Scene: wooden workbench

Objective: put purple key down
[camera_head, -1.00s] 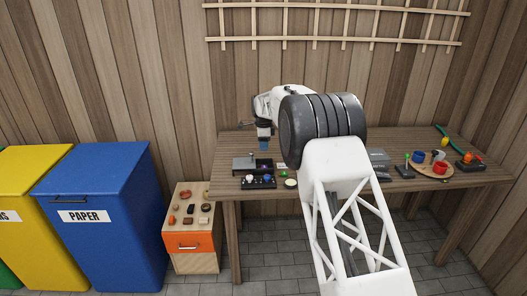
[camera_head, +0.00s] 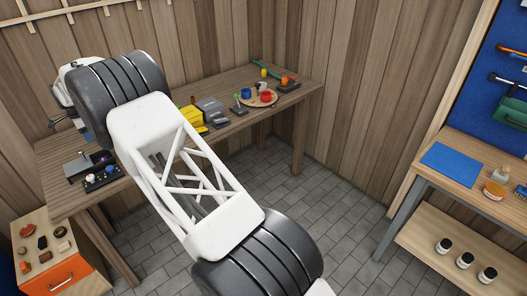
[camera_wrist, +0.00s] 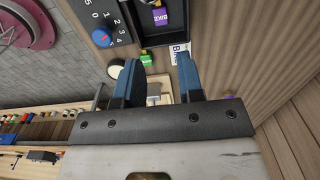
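A purple tag lettered BIKE (camera_wrist: 160,17), which looks like the purple key's tag, lies inside an open dark box (camera_wrist: 146,32) at the top of the wrist view. The key's metal part cannot be made out. My gripper (camera_wrist: 160,84) has its two blue fingers spread apart below the box, with no purple tag between them. A small pale T-shaped piece (camera_wrist: 154,93) shows between the fingers; whether it is touched cannot be told.
A panel with a blue dial (camera_wrist: 102,36) stands beside the box. A green tag (camera_wrist: 147,59) and a white label (camera_wrist: 180,53) are near the fingers. A round wooden board with cups (camera_head: 249,100) is at the bench's right. Another bench (camera_head: 460,160) stands far right.

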